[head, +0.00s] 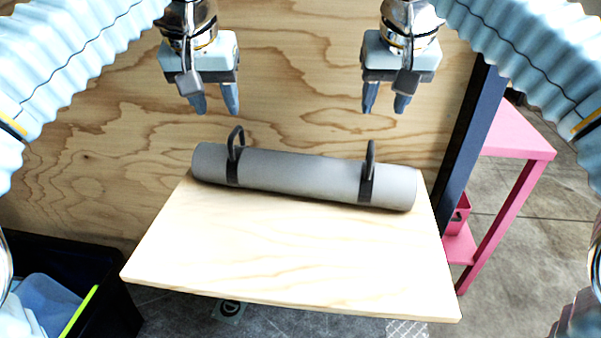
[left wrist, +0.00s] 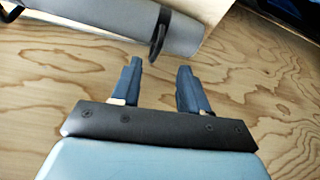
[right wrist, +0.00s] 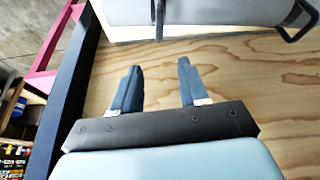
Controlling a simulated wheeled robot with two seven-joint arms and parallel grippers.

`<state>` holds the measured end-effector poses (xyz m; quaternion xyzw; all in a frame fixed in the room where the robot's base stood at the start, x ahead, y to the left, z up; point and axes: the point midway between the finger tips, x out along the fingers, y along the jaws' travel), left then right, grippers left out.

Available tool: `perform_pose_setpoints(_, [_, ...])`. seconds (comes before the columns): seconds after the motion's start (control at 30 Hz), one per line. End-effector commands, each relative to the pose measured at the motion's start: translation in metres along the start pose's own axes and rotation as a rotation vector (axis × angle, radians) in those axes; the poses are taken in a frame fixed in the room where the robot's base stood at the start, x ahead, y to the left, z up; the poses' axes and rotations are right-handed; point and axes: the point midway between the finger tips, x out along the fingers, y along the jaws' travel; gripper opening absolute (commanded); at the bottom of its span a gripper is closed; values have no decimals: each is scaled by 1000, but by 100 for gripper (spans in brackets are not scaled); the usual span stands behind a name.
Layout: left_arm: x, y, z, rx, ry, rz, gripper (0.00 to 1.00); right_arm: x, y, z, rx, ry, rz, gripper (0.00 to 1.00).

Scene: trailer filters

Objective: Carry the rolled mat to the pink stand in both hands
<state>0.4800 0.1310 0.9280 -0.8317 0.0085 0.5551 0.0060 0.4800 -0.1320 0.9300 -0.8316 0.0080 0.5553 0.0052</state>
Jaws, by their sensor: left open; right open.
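The rolled mat (head: 300,173) is a grey cylinder lying crosswise at the back of a light wooden shelf (head: 290,250). Two dark straps with upright loop handles circle it, a left handle (head: 236,142) and a right handle (head: 370,158). My left gripper (head: 215,108) is open and empty, above and behind the left handle. My right gripper (head: 386,108) is open and empty, above and behind the right handle. The mat also shows ahead of the fingers in the left wrist view (left wrist: 125,22) and the right wrist view (right wrist: 200,12). The pink stand (head: 520,145) is at the right, partly hidden by a dark post.
A plywood wall (head: 300,70) rises behind the shelf. A dark upright post (head: 474,140) stands between shelf and stand. A small pink box (head: 459,213) sits on the stand's lower level. A black bin (head: 115,305) with blue items is at lower left.

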Motion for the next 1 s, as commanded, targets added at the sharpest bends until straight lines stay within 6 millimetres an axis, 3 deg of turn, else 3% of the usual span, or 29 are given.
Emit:
perform_pose_setpoints(0.53, [102, 0, 1, -2, -4, -1, 44, 101, 1, 1, 1, -3, 2, 44])
perform_pose_setpoints(0.73, [119, 0, 1, -1, -2, -1, 44, 118, 1, 1, 1, -2, 1, 44])
perform_pose_setpoints(1.0, [122, 0, 0, -1, 0, 0, 44, 122, 0, 0, 1, 0, 0, 44])
